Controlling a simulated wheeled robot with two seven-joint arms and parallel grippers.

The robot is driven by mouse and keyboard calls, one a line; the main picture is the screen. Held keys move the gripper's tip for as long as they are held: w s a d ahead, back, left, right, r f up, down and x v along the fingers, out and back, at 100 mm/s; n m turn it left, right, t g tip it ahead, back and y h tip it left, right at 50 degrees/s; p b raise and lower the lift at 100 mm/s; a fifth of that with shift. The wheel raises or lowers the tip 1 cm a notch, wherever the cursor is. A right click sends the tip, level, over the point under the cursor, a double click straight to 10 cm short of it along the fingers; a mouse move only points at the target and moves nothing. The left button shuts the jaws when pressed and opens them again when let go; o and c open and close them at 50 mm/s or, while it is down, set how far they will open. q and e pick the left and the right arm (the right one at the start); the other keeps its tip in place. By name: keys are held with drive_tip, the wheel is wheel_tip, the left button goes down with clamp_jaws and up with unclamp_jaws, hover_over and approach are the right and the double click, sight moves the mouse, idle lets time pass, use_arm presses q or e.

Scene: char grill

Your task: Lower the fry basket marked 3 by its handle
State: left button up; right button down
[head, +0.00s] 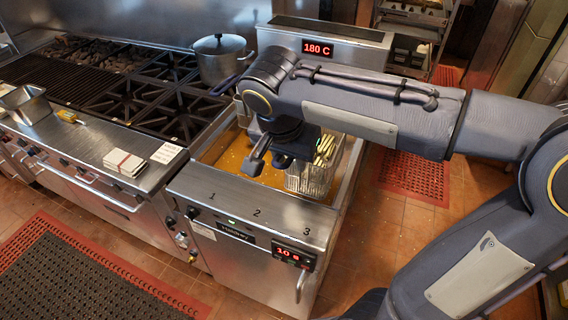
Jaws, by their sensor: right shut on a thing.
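The wire fry basket (309,180) with fries in it is at the right side of the fryer, behind the mark 3 (306,231) on the fryer's front ledge. My right gripper (270,158) is over the fryer, just left of the basket, with the arm reaching in from the right. It is shut on what looks like the basket's handle; the grip itself is mostly hidden by the gripper and forearm. The basket's lower part sits behind the fryer's front rim, so I cannot tell how deep it is in the oil (228,158). My left gripper is not in view.
The fryer (250,215) has a lit timer (294,254) in front and a 180 C display (317,48) behind. A steel pot (221,62) and burners (150,95) stand left. White cards (124,162) lie on the ledge. Floor right of the fryer is clear.

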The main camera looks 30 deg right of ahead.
drive_tip(key=w+d+f, duration=0.1)
drive_tip(key=w+d, duration=0.2)
drive_tip(key=d, duration=0.1)
drive_tip(key=shift+w+a+f+b, duration=0.1)
drive_tip(key=shift+w+f+b, duration=0.05)
drive_tip(key=shift+f+b, duration=7.45)
drive_tip(key=shift+f+p, duration=0.85)
drive_tip(key=shift+p, duration=0.05)
drive_tip(key=c, duration=1)
unclamp_jaws()
drive_tip(key=shift+o, duration=0.2)
